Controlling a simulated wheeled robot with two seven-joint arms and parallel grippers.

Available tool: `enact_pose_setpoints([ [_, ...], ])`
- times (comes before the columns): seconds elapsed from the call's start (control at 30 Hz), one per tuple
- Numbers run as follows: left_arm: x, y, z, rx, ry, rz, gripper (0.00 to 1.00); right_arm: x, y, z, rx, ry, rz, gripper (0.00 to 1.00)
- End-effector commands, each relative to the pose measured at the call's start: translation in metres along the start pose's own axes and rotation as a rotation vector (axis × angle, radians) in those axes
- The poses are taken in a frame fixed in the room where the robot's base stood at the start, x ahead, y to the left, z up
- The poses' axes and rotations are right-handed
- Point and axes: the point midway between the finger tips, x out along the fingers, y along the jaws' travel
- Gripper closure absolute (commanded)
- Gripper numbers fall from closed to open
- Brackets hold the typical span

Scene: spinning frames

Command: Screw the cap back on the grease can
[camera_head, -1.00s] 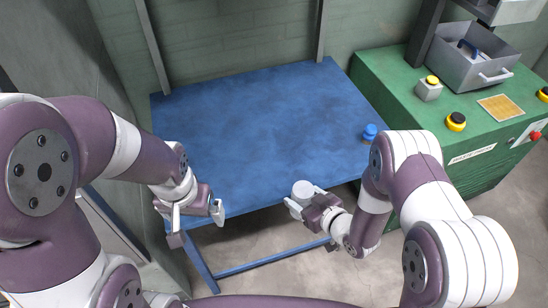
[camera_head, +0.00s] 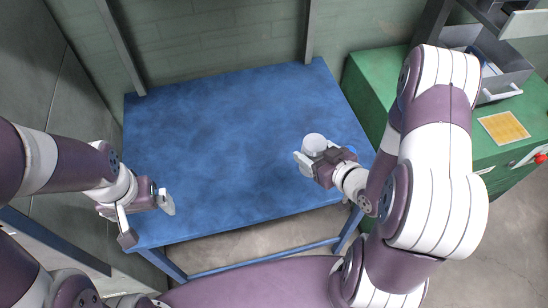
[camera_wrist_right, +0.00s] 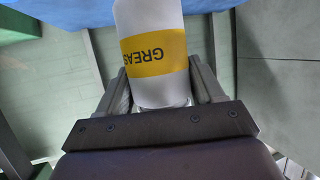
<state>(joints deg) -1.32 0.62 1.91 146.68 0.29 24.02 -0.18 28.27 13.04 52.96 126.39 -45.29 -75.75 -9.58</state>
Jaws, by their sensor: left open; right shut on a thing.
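The white grease can (camera_head: 314,142) is in my right gripper (camera_head: 313,158), over the right part of the blue table in the head view. In the right wrist view the can (camera_wrist_right: 150,22) stands between both fingers, with its yellow label reading upside down. Its top looks pale and round from above; I cannot make out its thread. My left gripper (camera_head: 147,220) is open and empty at the table's front left corner. I see no cap in the current views; my right arm covers part of the table's right edge.
The blue table top (camera_head: 220,140) is bare where I see it. A green cabinet (camera_head: 368,85) stands at the right, with a grey bin (camera_head: 507,78), a yellow panel (camera_head: 504,128) and a red button (camera_head: 541,158). A wall is close behind the table.

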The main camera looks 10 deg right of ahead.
Motion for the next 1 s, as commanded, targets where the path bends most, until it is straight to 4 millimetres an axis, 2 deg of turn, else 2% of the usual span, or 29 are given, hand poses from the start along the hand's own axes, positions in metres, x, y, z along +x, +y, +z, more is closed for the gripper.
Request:
enact_pose_setpoints([
  [0.13,0.0,0.0,0.0,0.0,0.0,0.0,0.0,0.002,0.0,0.0,-0.001,0.002,-0.001,1.0],
  [0.23,-0.001,0.0,0.0,0.0,0.0,0.0,0.0,0.015,-0.003,0.002,-0.001,0.0,-0.005,1.0],
  [0.5,-0.004,0.0,-0.001,0.0,0.0,0.0,0.0,0.082,-0.018,0.012,-0.003,0.001,-0.006,1.0],
  [0.7,-0.007,0.0,-0.001,0.0,0.0,0.0,0.0,0.122,-0.024,0.018,-0.001,0.001,-0.001,1.0],
  [0.8,-0.007,0.0,-0.001,0.0,0.0,0.0,0.0,0.131,-0.026,0.019,0.0,0.002,-0.001,1.0],
  [1.0,-0.007,0.0,-0.001,0.0,0.0,0.0,0.0,0.133,-0.026,0.02,0.001,0.003,0.001,1.0],
])
